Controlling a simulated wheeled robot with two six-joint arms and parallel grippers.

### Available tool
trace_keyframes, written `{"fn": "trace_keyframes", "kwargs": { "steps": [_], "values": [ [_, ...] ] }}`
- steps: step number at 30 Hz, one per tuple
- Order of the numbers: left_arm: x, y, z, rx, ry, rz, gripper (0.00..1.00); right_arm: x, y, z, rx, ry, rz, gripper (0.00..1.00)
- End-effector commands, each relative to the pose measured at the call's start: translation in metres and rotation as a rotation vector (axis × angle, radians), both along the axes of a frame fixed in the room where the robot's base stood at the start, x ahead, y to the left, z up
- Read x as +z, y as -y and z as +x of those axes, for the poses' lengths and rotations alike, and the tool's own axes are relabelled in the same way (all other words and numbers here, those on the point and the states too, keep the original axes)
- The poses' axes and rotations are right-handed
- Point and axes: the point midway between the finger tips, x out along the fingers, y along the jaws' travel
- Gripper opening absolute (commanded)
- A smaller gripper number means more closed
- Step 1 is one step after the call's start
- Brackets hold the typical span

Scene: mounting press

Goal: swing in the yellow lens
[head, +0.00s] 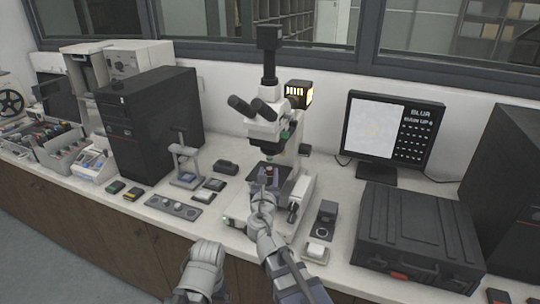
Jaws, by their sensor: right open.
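A white microscope (268,125) stands at the middle of the bench, with dark eyepieces and a camera on top. Its lenses hang above the dark stage (284,177), too small for me to tell which is the yellow lens. My right gripper (265,181) is open at the front of the stage, just below the lenses. Whether it touches anything is unclear. Of my left arm only a grey link shows at the bottom, and its gripper is not visible.
A monitor (386,128) and a large black case (418,236) stand to the right. A black computer tower (148,122) stands to the left. A small stand (184,161) and flat trays (173,207) lie left of the microscope. A small dark device (324,217) is right of my right arm.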

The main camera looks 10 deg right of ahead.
Motion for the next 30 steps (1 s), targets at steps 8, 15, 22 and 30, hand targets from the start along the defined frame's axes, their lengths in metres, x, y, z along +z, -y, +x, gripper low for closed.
{"fn": "trace_keyframes", "kwargs": {
  "steps": [8,15,22,30],
  "values": [
    [0.0,0.0,0.0,0.0,0.0,0.0,0.93,0.002,-0.002,0.004,0.016,-0.003,-0.047,0.41],
    [0.0,0.0,0.0,0.0,0.0,0.0,0.93,0.002,0.004,0.027,0.014,-0.003,-0.044,0.41],
    [0.0,0.0,0.0,0.0,0.0,0.0,0.93,0.002,0.014,0.062,0.013,-0.003,-0.042,0.41],
    [0.0,0.0,0.0,0.0,0.0,0.0,0.93,0.002,0.019,0.077,0.015,-0.003,-0.042,0.41]
  ]
}}
